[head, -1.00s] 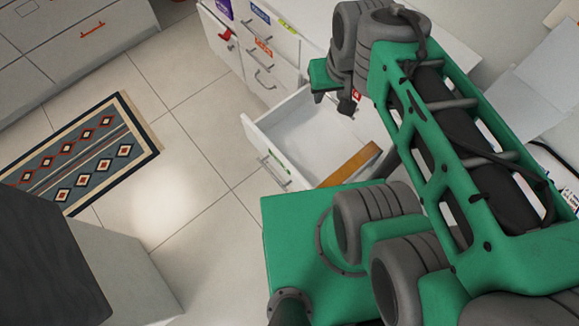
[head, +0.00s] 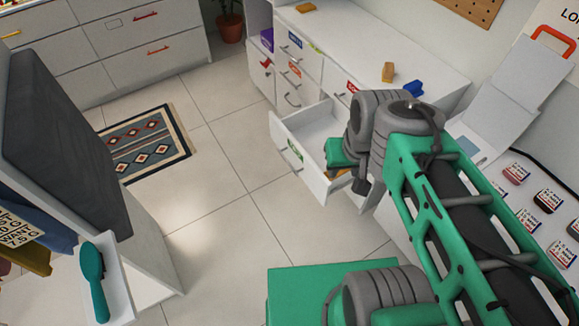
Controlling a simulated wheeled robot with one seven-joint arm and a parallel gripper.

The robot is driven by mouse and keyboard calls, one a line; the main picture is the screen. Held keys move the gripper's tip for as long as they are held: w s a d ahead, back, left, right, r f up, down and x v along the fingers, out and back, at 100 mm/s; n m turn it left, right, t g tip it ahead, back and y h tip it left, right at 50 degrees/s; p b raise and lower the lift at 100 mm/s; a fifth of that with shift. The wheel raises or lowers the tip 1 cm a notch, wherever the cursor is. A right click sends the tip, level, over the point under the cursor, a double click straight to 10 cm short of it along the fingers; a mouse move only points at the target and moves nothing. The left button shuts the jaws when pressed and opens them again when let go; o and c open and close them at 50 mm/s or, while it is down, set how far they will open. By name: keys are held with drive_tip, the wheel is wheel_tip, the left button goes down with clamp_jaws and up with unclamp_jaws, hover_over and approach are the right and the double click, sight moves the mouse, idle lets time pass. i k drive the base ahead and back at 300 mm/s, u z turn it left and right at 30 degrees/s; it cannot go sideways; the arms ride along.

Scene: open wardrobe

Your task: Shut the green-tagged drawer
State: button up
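The drawer with a green tag (head: 312,176) stands pulled well out of the white cabinet. Its tag (head: 296,151) and a grey bar handle (head: 289,160) are on its front face. An orange-brown block lies inside it, partly hidden by my arm. My green and grey arm crosses the right side of the head view, and its far joint overlaps the drawer's right end. The fingers of my gripper do not show, so I cannot see whether it touches the drawer.
Tiled floor (head: 235,215) is clear left of the drawer. A patterned rug (head: 150,140) lies beyond.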

sight(300, 136)
drive_tip(key=u, duration=0.5)
drive_tip(key=i, duration=1.05)
drive_tip(key=z, duration=0.55)
drive_tip(key=k, duration=0.5)
drive_tip(key=z, duration=0.4)
drive_tip(key=i, duration=0.6)
drive_tip(key=u, duration=2.85)
